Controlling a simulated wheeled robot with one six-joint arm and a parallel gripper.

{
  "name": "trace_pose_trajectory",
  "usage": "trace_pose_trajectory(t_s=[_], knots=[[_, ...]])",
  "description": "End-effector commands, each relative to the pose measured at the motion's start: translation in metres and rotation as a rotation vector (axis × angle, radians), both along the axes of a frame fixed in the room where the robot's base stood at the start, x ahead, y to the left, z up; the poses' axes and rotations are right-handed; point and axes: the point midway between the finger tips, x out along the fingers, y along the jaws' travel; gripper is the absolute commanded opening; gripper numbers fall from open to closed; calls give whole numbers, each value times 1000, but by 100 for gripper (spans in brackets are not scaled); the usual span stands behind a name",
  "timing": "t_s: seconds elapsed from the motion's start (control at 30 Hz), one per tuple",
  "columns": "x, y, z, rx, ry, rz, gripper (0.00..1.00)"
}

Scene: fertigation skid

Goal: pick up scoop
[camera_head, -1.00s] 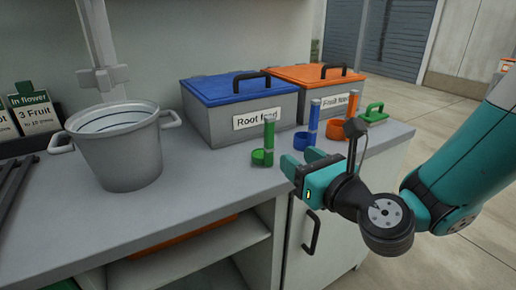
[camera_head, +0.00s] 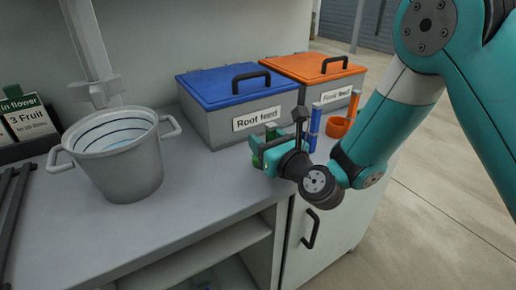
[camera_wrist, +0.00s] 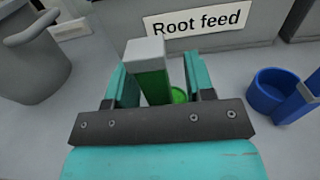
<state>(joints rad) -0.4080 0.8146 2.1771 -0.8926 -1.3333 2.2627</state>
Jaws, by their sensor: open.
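The green scoop (camera_wrist: 153,82) stands upright on the counter in front of the root feed bin. In the wrist view its handle rises between the two open fingers of my gripper (camera_wrist: 158,85), and a bit of its green cup shows behind. In the head view my gripper (camera_head: 263,147) hides most of the green scoop. The blue scoop (camera_head: 314,125) stands just to the right; its cup and handle also show in the wrist view (camera_wrist: 268,92). The orange scoop (camera_head: 340,124) stands farther right, partly behind my arm.
The blue-lidded root feed bin (camera_head: 230,125) stands close behind my gripper. The orange-lidded bin (camera_head: 313,68) is to its right. A grey pot (camera_head: 120,165) with two handles stands to the left. Clear counter (camera_head: 215,180) lies between the pot and my gripper.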

Motion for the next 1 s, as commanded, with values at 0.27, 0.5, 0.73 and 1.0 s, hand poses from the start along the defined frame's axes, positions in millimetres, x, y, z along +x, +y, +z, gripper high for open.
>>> trace_pose_trajectory(t_s=[0.27, 0.5, 0.73, 1.0], knots=[[0, -1, 0, 1, 1, -2, 26], [0, 0, 0, 0, -1, 0, 0], [-1, 1, 1, 1, -2, 2, 0], [0, 1, 13, 1, -1, 2, 0]])
